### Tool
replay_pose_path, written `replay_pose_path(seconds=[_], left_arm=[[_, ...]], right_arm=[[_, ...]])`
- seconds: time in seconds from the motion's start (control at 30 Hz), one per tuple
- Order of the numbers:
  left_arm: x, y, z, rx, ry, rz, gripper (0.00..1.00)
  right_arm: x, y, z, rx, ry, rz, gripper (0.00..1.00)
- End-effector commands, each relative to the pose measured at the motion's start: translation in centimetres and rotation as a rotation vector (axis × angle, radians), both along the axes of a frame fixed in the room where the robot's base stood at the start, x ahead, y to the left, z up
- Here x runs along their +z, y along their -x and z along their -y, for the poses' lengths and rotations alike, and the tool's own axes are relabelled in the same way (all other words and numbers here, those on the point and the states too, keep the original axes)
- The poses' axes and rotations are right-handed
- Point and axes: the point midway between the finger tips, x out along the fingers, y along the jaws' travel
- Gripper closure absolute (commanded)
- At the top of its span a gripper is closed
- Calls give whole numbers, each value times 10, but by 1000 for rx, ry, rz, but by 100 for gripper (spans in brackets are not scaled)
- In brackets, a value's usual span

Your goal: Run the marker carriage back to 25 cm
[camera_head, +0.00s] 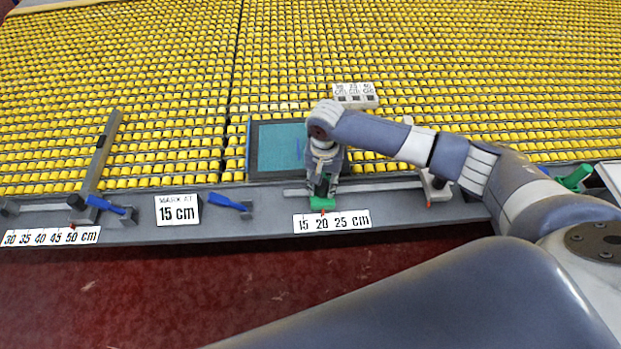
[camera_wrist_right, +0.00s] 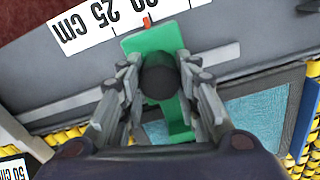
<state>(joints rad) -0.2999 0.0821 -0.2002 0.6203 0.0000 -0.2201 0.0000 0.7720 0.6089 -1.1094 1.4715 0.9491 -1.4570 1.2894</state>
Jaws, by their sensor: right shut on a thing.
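The green marker carriage (camera_head: 322,203) sits on a rail at the middle of the grey ledge, its red pointer near the 20 mark of the "15 20 25 cm" scale (camera_head: 332,221). My right gripper (camera_head: 323,187) is over the carriage. The right wrist view shows its fingers (camera_wrist_right: 160,95) closed around a dark round knob (camera_wrist_right: 159,82) on the green carriage (camera_wrist_right: 152,40); the red pointer is by the 20 there too. The scale also shows in that view (camera_wrist_right: 85,28). My left gripper is out of view.
A "MARK AT 15 cm" sign (camera_head: 178,209) stands left, between blue levers (camera_head: 228,202). A second scale (camera_head: 50,237) reads 30 to 50 cm. A teal panel (camera_head: 279,148) lies behind the carriage. A grey block with a red pointer (camera_head: 434,188) stands on the right.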

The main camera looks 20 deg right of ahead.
Motion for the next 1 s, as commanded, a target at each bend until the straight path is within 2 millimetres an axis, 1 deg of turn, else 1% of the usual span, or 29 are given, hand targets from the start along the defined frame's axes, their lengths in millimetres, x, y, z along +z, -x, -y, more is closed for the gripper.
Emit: replay_pose_path(seconds=[0.03,0.1,0.3,0.4,0.6,0.87,0.9,0.93,0.97,1.0], left_arm=[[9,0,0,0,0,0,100],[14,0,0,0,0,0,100],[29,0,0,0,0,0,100],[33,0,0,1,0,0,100],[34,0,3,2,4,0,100],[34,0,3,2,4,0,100],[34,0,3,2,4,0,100],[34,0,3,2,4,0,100],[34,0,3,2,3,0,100],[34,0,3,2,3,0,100]], right_arm=[[3,3,7,-4,4,-5,100],[2,6,15,-4,4,-5,100],[2,12,37,-3,5,-5,100],[1,14,45,-2,5,-4,100],[-1,16,51,0,7,-4,100],[-1,16,53,-1,9,-4,100],[-1,16,53,-1,10,-5,61],[-1,16,53,-2,10,-5,54],[-1,16,52,-1,9,-4,49],[-1,15,52,-1,8,-4,49]])
